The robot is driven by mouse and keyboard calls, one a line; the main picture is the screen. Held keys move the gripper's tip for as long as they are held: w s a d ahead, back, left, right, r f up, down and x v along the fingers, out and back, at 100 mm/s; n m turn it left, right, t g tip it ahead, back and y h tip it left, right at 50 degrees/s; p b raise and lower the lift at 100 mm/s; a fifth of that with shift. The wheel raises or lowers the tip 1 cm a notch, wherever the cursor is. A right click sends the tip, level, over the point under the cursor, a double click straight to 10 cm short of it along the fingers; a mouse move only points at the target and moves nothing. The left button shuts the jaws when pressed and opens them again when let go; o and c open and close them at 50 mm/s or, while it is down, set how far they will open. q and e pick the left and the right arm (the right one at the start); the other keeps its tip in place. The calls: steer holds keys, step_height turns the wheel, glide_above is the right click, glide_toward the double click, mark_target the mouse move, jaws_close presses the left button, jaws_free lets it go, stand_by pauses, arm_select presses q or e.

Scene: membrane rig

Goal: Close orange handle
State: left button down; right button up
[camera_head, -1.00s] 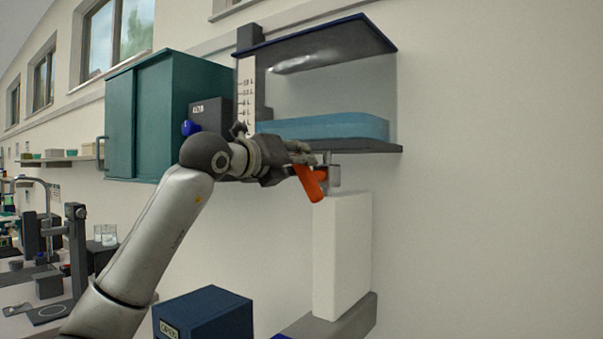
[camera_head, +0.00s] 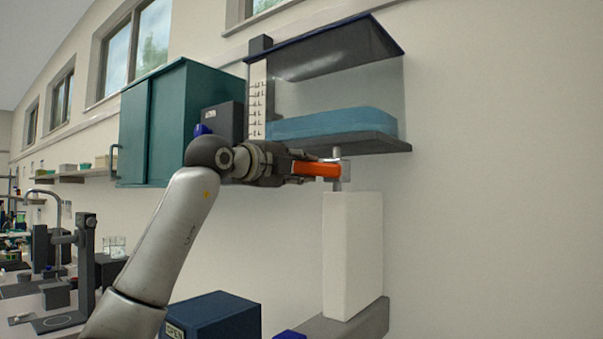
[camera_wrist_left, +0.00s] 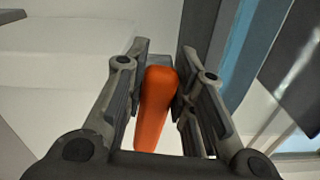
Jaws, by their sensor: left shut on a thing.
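The orange handle (camera_head: 318,169) is on a small grey valve (camera_head: 345,169) under the tank shelf, above a white block. In the head view it lies about level, pointing left toward my left gripper (camera_head: 298,168). In the left wrist view the orange handle (camera_wrist_left: 156,105) runs between the two fingers of my left gripper (camera_wrist_left: 157,88). The gripper is shut on the handle. The fingers partly cover its left end in the head view. My right gripper is not in view.
A clear tank with blue liquid (camera_head: 335,124) sits on a dark shelf (camera_head: 375,147) just above the handle. A white block (camera_head: 353,255) stands below. A teal cabinet (camera_head: 152,130) is behind my arm. A dark blue box (camera_head: 215,318) is lower left. The right side is bare wall.

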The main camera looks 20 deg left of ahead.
arm_select(q)
steer(key=shift+f+n+b, duration=0.3)
steer(key=shift+n+b, duration=0.1)
steer(key=shift+n, duration=0.3)
steer(key=c, duration=1.2)
jaws_free()
steer(key=shift+a, duration=0.15)
steer(key=v, duration=1.2)
steer(key=shift+f, duration=0.1)
